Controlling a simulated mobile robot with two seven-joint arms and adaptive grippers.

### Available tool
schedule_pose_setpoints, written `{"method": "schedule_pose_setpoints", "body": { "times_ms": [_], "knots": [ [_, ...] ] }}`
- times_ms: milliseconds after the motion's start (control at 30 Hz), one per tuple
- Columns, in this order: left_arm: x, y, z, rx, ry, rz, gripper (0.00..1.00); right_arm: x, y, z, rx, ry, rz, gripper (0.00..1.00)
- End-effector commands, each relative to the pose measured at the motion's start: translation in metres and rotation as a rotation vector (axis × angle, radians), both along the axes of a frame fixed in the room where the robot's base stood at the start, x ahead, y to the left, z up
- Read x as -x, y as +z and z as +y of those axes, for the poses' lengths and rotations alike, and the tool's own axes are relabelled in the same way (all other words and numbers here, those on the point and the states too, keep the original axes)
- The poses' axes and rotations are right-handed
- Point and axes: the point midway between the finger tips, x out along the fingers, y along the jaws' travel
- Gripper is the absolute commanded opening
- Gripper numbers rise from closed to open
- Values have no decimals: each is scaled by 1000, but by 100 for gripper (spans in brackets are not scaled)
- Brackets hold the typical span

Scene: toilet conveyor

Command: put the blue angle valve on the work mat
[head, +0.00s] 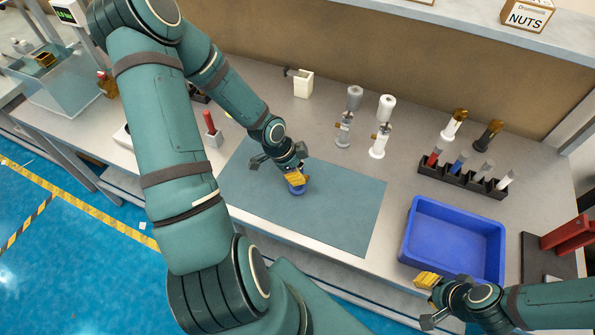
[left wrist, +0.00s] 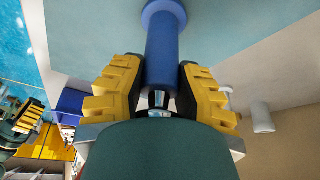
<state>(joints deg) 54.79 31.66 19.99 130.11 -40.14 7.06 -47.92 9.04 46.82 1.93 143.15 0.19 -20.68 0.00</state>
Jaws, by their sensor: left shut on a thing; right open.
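The blue angle valve shows as a blue round end (head: 297,190) just below my left gripper (head: 295,179) in the head view. In the left wrist view its blue body (left wrist: 163,45) stands between the yellow fingers of my left gripper (left wrist: 160,85), which is shut on it. The valve is over the grey-blue work mat (head: 335,215), at or very near its surface; I cannot tell whether it touches. The gripper hides most of the valve in the head view. My right gripper (head: 427,282) is open and empty, in front of the blue bin.
The empty blue bin (head: 452,238) stands right of the mat. Behind it is a black rack (head: 460,182) with several coloured parts. A grey valve (head: 344,130) and a white valve (head: 380,140) stand behind the mat. The mat's right part is clear.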

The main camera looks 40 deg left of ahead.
Motion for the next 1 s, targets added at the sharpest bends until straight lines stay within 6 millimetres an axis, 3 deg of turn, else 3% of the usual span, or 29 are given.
{"method": "schedule_pose_setpoints", "body": {
  "times_ms": [167, 200, 233, 667, 1000],
  "knots": [
    [0, -4, 0, 0, 0, 0, 0, 0, -4, 0, 0, 0, 0, 34],
    [0, -4, 0, 1, 0, 1, 48, 0, -3, 0, 0, 0, 0, 34],
    [0, -3, 0, 1, 0, 1, 55, 0, -3, 0, 0, 0, 0, 34],
    [1, 4, 1, 0, 1, 0, 55, 0, 3, 0, 0, 0, -1, 34],
    [15, 55, 16, -1, 5, 1, 55, -1, 25, 0, -1, 5, 0, 34]
  ]
}}
